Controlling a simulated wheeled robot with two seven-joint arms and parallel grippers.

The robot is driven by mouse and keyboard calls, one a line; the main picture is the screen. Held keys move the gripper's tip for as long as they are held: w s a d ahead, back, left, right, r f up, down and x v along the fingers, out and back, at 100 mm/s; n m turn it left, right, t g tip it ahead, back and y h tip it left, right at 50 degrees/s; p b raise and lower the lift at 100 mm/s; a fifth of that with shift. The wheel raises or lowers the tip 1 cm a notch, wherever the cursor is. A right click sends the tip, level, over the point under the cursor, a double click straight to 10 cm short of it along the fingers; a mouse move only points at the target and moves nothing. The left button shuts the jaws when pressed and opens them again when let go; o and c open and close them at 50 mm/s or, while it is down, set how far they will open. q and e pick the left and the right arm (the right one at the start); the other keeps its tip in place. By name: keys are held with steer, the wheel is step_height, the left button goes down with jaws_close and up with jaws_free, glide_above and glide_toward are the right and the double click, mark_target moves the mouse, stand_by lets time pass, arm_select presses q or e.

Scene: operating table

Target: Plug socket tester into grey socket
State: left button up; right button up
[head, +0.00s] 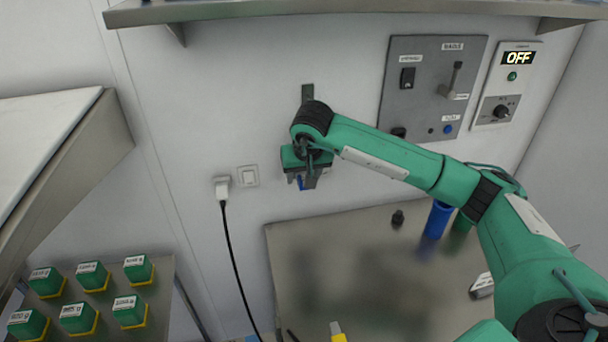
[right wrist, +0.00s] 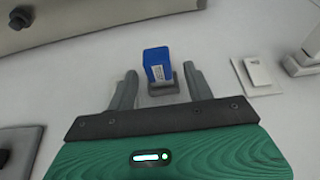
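The socket tester, a small blue block (right wrist: 157,60) with a white label, shows at the wall in the right wrist view. It touches a small grey piece (right wrist: 160,89) that looks like the grey socket; how deep it sits there cannot be told. My right gripper (right wrist: 161,72) is open, with one finger on each side of the tester and a visible gap to both. In the head view my right gripper (head: 305,182) is close to the wall, hiding the socket; only a bit of blue (head: 301,184) shows. My left gripper is out of view.
A white switch (head: 248,176) and a white plug with a black cable (head: 222,188) are left of the gripper. A metal table (head: 330,260) below holds a dark knob-like piece (head: 398,218) and a blue cylinder (head: 437,220). A grey control panel (head: 425,85) is at right.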

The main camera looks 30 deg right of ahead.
steer(key=b+v, duration=0.1)
steer(key=v, duration=0.3)
steer(key=shift+s+r, duration=0.1)
steer(key=shift+r, duration=0.2)
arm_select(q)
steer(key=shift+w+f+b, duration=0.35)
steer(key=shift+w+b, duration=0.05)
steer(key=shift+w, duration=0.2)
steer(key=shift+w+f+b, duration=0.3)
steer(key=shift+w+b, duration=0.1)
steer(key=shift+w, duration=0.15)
arm_select(e)
steer(key=d+v, duration=0.1)
steer(key=v, duration=0.8)
steer(key=shift+a, duration=0.5)
